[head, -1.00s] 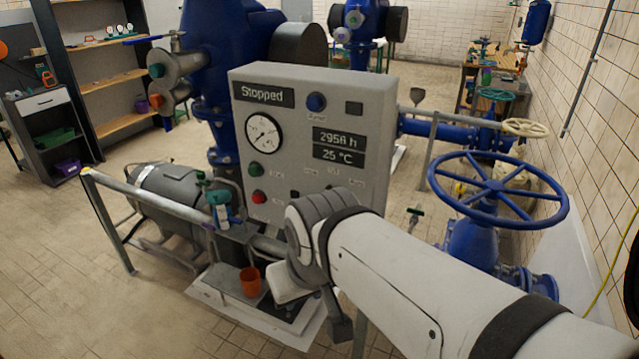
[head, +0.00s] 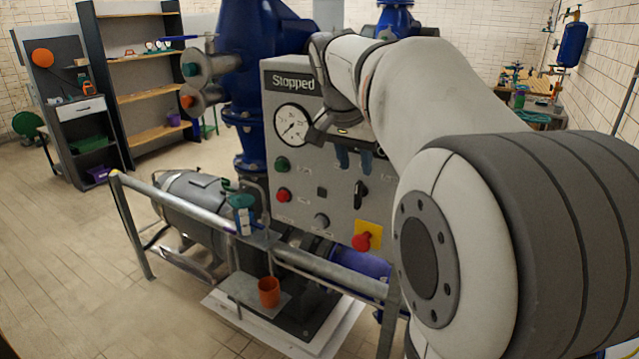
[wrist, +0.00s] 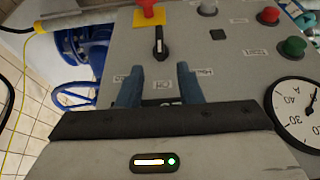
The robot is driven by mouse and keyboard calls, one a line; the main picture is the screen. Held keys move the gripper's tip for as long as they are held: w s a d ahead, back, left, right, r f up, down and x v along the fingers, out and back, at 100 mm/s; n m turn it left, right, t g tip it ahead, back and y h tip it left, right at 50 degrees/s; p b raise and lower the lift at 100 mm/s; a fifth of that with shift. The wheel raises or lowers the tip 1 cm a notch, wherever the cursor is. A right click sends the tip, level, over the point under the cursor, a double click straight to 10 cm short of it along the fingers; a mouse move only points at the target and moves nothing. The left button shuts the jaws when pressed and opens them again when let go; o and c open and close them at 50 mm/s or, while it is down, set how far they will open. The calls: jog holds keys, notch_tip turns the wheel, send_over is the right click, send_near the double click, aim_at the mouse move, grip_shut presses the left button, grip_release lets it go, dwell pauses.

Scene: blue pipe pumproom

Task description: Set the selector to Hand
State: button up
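The selector (head: 360,193) is a black handle-shaped knob on the lower right of the grey control panel (head: 330,210). In the wrist view the selector (wrist: 159,42) has a pale mark and stands about upright, in line with the middle of three small labels. The label words are too blurred to read surely. My gripper (head: 353,162) is in front of the panel, just above the selector in the head view. In the wrist view my gripper (wrist: 161,72) has two blue fingers apart, with nothing between them. The fingertips are short of the knob.
A red mushroom button (head: 362,241) on a yellow plate sits below the selector. Green (head: 282,164) and red (head: 283,195) buttons and a gauge (head: 292,125) are to the left. The display reads Stopped (head: 293,82). A metal rail (head: 330,272) crosses in front, below the panel.

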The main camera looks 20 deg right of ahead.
aim_at(359, 183)
jog(key=x, duration=0.7)
jog(key=shift+s+p, duration=0.1)
jog(key=shift+p, duration=0.2)
jog(key=shift+r, duration=0.1)
jog(key=shift+c, duration=0.4)
